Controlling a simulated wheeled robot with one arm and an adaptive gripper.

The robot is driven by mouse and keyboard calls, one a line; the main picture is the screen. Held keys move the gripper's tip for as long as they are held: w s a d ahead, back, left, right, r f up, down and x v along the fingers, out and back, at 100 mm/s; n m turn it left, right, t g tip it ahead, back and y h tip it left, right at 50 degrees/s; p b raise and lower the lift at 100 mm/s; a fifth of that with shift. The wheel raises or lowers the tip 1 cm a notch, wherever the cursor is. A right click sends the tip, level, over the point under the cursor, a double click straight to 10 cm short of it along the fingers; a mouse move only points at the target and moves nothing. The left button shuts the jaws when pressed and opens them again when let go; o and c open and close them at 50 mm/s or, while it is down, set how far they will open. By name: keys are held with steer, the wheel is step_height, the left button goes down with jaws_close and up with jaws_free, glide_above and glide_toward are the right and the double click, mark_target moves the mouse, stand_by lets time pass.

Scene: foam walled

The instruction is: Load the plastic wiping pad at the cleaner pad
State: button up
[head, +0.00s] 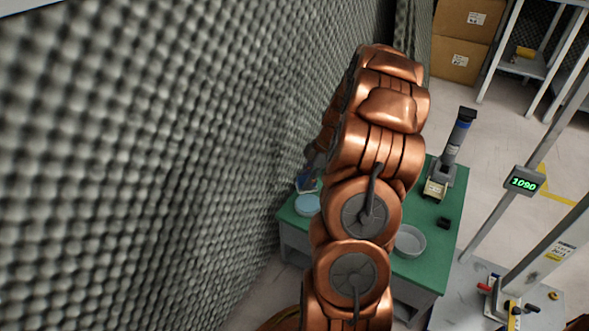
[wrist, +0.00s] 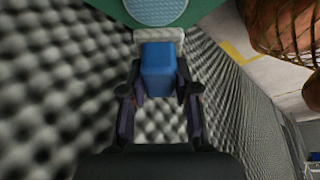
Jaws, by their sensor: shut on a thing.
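The plastic wiping pad (wrist: 158,68) has a blue block-like body with a pale strip at its far end. My gripper (wrist: 160,92) is shut on the blue body, with a dark finger at each side. The cleaner pad (wrist: 157,9) is a round, light blue textured disc, cut off by the top edge of the wrist view, beyond the wiping pad. In the head view the cleaner pad (head: 307,205) lies on the green table's left part, and the wiping pad (head: 307,183) shows just behind it. My arm hides most of my gripper there.
The green table (head: 447,205) also holds a shallow round grey dish (head: 410,241), a dark upright device (head: 459,138) and a small black block (head: 443,223). A grey foam wall (head: 180,150) stands close along the left. A metal stand with a display (head: 524,181) is at right.

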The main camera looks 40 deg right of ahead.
steer(key=shift+s+d+f, duration=0.1)
steer(key=shift+d+f, duration=0.3)
steer(key=shift+f+b, duration=0.45)
steer(key=shift+f, duration=2.45)
steer(key=shift+a+f+b, duration=0.1)
steer(key=shift+f+b, duration=0.45)
steer(key=shift+f, duration=0.05)
stand_by(0.8)
steer(key=shift+r, duration=0.15)
steer(key=shift+r+p, duration=0.35)
steer(key=shift+r, duration=3.1)
